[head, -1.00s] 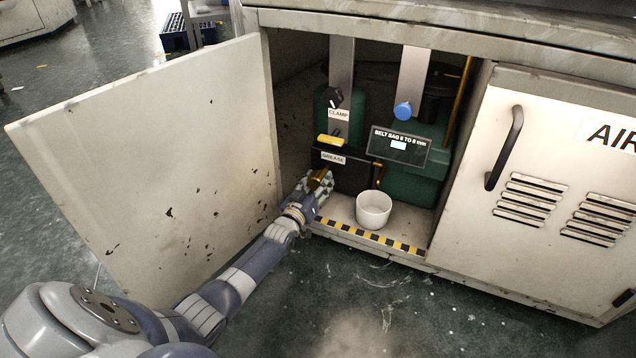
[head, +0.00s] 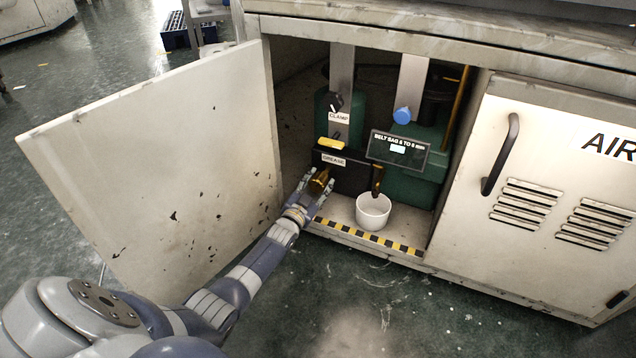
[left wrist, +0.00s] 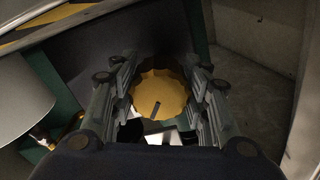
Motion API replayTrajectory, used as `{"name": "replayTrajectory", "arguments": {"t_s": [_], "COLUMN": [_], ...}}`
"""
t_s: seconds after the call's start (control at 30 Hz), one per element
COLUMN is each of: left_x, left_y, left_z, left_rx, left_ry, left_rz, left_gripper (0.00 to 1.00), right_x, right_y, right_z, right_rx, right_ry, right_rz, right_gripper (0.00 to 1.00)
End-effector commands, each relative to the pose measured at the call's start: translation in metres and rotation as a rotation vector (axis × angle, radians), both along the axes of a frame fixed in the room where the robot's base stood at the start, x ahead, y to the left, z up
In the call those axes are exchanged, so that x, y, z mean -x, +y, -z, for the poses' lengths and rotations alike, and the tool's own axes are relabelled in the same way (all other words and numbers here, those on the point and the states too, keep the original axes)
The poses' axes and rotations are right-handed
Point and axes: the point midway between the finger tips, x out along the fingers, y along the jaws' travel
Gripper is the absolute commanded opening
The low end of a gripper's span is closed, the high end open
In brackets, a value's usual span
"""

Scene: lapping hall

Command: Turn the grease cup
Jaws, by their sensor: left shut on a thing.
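The grease cup is a brass-coloured, fluted round cap (head: 319,181) below the GREASE label (head: 333,160), inside the open cabinet. In the left wrist view the cap (left wrist: 160,95) sits between my two fingers, with a dark mark on its face pointing down and slightly left. My left gripper (head: 318,187) is shut on it from the front, and it also shows in the left wrist view (left wrist: 160,108). My right gripper is not in view.
A white cup (head: 373,212) stands on the cabinet floor to the right, under a brass spout (head: 377,181). The open cabinet door (head: 160,160) is left of my arm. A yellow handle (head: 331,143), a black clamp knob (head: 336,101) and a blue knob (head: 403,115) are above.

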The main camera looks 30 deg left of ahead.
Motion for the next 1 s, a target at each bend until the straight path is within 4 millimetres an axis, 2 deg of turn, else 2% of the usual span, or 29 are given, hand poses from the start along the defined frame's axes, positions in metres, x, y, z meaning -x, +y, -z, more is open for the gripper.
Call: {"name": "replayTrajectory", "arguments": {"t_s": [0.3,0.83,0.87,0.9,0.93,1.0], "left_x": [0.0002,0.0003,0.0003,0.0003,0.0003,0.0003], "left_y": [0.0003,0.0005,0.0006,0.0005,0.0005,0.0005], "left_z": [0.0001,0.0002,0.0002,0.0002,0.0002,0.0002], "left_rx": [-0.128,-0.154,-0.154,-0.154,-0.154,-0.154], "left_ry": [0.020,0.025,0.025,0.025,0.025,0.025], "left_rz": [0.000,0.000,0.000,0.000,0.000,0.000], "left_gripper": [0.19,0.19,0.45,0.54,0.61,0.64], "right_x": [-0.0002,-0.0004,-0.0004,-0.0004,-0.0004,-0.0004], "right_y": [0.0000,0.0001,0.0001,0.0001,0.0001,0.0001], "right_z": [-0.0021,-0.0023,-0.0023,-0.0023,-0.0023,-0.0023], "right_rx": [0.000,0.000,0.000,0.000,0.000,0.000], "right_ry": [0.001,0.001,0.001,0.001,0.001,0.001], "right_rz": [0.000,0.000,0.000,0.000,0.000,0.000], "right_gripper": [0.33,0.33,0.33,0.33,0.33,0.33]}}
